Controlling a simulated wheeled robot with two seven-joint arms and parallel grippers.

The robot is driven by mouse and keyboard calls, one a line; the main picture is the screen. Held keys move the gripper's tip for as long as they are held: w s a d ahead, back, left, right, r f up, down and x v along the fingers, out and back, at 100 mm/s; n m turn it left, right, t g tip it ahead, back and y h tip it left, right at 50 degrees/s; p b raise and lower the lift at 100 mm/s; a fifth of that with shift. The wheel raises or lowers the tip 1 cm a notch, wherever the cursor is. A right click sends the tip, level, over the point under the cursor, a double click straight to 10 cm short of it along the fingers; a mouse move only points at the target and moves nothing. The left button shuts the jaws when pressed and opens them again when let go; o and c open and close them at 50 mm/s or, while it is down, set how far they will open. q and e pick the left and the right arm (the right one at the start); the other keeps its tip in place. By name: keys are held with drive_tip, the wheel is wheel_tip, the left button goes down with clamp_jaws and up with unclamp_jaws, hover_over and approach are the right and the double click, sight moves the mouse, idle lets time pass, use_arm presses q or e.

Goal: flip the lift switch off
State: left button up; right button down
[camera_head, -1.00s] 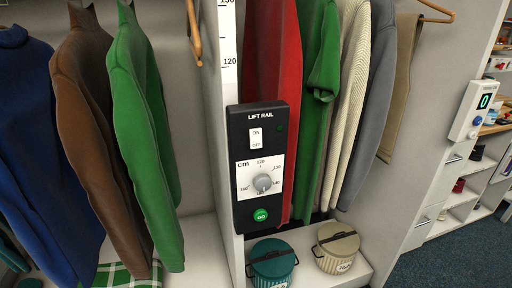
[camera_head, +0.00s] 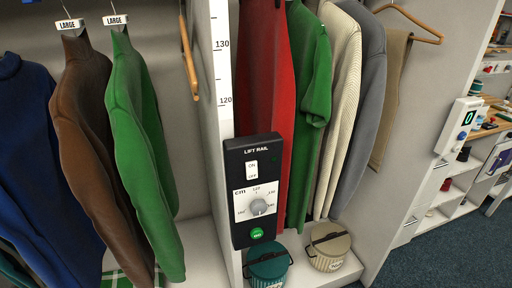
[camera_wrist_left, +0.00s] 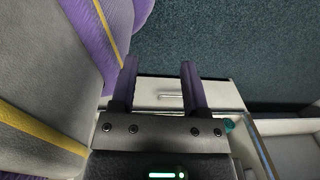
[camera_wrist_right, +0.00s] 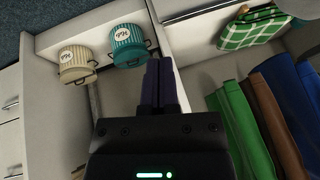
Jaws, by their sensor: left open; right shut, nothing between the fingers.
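The black lift rail panel (camera_head: 254,190) is fixed to the front edge of the wardrobe divider in the head view. Its white lift switch (camera_head: 252,170), marked ON and OFF, sits near the top; which way it is tipped is too small to tell. A grey dial (camera_head: 258,206) and a green GO button (camera_head: 256,233) are below it. Neither gripper shows in the head view. My left gripper (camera_wrist_left: 158,82) is open and empty above the floor and a drawer front. My right gripper (camera_wrist_right: 158,75) is shut and empty, in front of the wardrobe's lower part.
Hanging clothes flank the panel, with a green jumper (camera_head: 143,150) left and a red garment (camera_head: 262,80) right. A teal pot (camera_head: 267,264) and a cream pot (camera_head: 328,247) stand below. A white control box (camera_head: 458,126) is at right. Blue carpet (camera_head: 450,240) is clear.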

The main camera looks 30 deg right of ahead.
sight(257, 178)
use_arm(q)
drive_tip(key=w+d+r+p, duration=0.2)
drive_tip(key=r+p, duration=0.5)
drive_tip(key=r, duration=0.1)
drive_tip(key=w+d+r+t+p, duration=0.1)
drive_tip(key=w+r+p, duration=0.1)
drive_tip(key=r+p, duration=0.6)
drive_tip(key=shift+d+r+h, duration=0.3)
drive_tip(key=shift+d+r, duration=0.05)
drive_tip(key=shift+r, duration=0.3)
use_arm(e)
drive_tip(key=w+d+r+m+t+h, duration=0.1)
drive_tip(key=w+r+m+t, duration=0.2)
drive_tip(key=r, duration=1.1)
drive_tip(key=w+d+r+m+t+h, duration=0.2)
drive_tip(key=w+r+m, duration=0.4)
drive_tip(key=r, duration=0.8)
drive_tip(key=w+d+r+m+t+h, duration=0.1)
drive_tip(key=w+r+m+t, duration=0.4)
drive_tip(key=r, duration=1)
drive_tip(key=m+h, duration=0.1)
drive_tip(key=m, duration=0.2)
drive_tip(key=shift+w+d, duration=0.25)
drive_tip(key=shift+w, duration=0.05)
use_arm(q)
drive_tip(key=shift+a, duration=0.1)
